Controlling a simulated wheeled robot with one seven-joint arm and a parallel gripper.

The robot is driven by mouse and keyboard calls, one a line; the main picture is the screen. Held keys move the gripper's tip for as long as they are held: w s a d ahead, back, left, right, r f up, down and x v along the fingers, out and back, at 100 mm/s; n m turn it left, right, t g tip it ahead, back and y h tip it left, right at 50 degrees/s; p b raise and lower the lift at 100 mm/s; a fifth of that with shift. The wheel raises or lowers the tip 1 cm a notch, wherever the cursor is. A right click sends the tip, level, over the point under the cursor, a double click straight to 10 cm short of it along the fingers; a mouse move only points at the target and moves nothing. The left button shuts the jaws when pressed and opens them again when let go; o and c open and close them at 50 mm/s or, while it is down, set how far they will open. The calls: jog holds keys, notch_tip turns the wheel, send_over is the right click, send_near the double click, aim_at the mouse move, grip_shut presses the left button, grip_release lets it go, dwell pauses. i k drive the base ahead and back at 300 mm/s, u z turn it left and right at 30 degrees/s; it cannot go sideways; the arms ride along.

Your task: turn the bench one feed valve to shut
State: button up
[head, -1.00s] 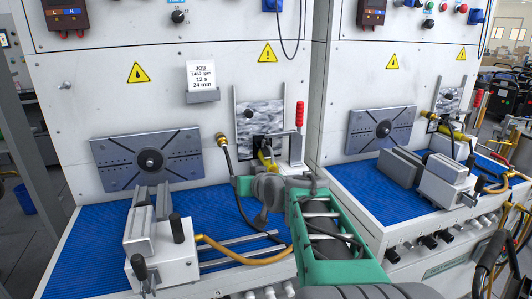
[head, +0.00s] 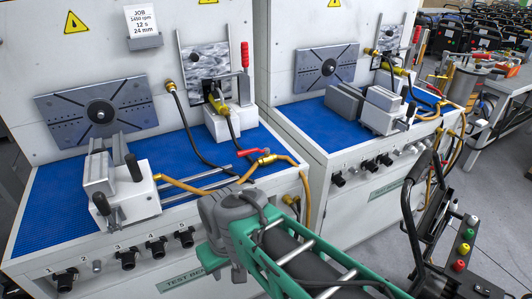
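Bench one is the nearer bench (head: 50,205) at left, with a blue ribbed top. An orange hose runs across its right side to a brass valve (head: 266,160) with a red lever (head: 250,152). The lever points to the left, roughly along the bench top; its exact angle to the hose is hard to tell. My gripper (head: 222,235) is grey, at the end of my green arm, in front of the bench's front edge and below the valve in the picture. It appears apart from the valve. Its fingers are mostly hidden, so its opening does not show.
A white vise block (head: 135,198) with black handles stands at left on the bench. A red-handled clamp (head: 245,58) stands at the back. Black numbered knobs (head: 157,246) line the front panel. A second similar bench (head: 345,165) adjoins at right. A dark frame (head: 430,230) stands at lower right.

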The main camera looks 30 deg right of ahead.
aim_at(239, 154)
jog(key=z, duration=0.75)
jog(key=i, duration=0.5)
jog(key=z, duration=0.05)
jog(key=k, duration=0.5)
jog(key=u, duration=1.1)
jog(key=i, duration=0.4)
